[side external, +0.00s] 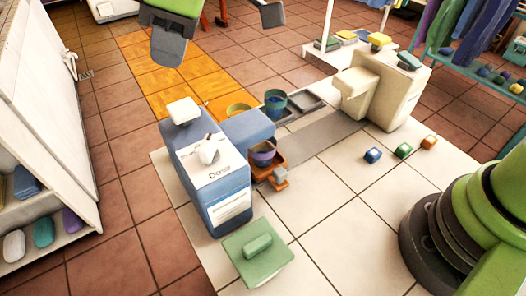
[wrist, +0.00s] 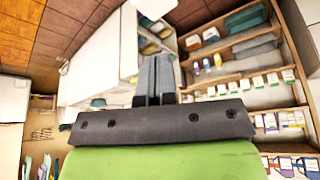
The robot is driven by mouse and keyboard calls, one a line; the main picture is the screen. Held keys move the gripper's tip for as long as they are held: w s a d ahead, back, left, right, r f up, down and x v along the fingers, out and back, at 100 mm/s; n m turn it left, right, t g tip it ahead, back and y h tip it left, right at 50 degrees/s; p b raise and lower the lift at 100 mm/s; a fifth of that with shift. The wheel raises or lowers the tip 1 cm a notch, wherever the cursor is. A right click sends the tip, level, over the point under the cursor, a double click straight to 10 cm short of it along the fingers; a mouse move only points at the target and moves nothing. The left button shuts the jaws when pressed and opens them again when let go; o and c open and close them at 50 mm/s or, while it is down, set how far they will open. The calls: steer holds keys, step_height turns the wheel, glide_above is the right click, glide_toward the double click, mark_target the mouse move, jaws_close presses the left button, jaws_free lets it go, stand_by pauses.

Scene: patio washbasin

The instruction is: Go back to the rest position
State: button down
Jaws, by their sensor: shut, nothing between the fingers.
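My gripper (wrist: 154,62) shows in the wrist view with its two grey fingers together, shut and empty. It points toward shelves, with nothing touching the fingertips. In the side external view, green and grey parts of my arm hang at the top edge, high above the floor. I cannot make out the fingers clearly there. My arm's base stands at the lower right.
A blue dispenser (side external: 205,180) stands on white tiles beside a green block (side external: 258,256), bowls (side external: 263,152) and a cup (side external: 275,101). A cream dispenser (side external: 385,90) stands behind. Small blocks (side external: 403,150) lie right. Shelves (wrist: 240,75) fill the wrist view's right.

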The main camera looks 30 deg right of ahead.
steer(key=shift+r, duration=0.7)
steer(key=s+d+r+m+t, duration=0.1)
steer(key=s+d+r+m, duration=0.35)
steer(key=d, duration=0.35)
steer(key=s+d+r+m+t, duration=0.1)
steer(key=s+d+r+m, duration=0.2)
steer(key=d+r, duration=0.3)
steer(key=s+d+f+m+t+h, duration=0.1)
steer(key=s+d+f+m, duration=0.1)
steer(key=s+d+m, duration=0.2)
steer(key=s+d+f+m+t+h, duration=0.1)
steer(key=s+d+f+m, duration=0.2)
steer(key=s+d, duration=0.3)
steer(key=s+m, duration=0.1)
steer(key=s, duration=0.3)
steer(key=shift+s+d+f+m+t, duration=0.2)
steer(key=shift+s+f+m+t, duration=0.05)
steer(key=shift+m+t, duration=0.15)
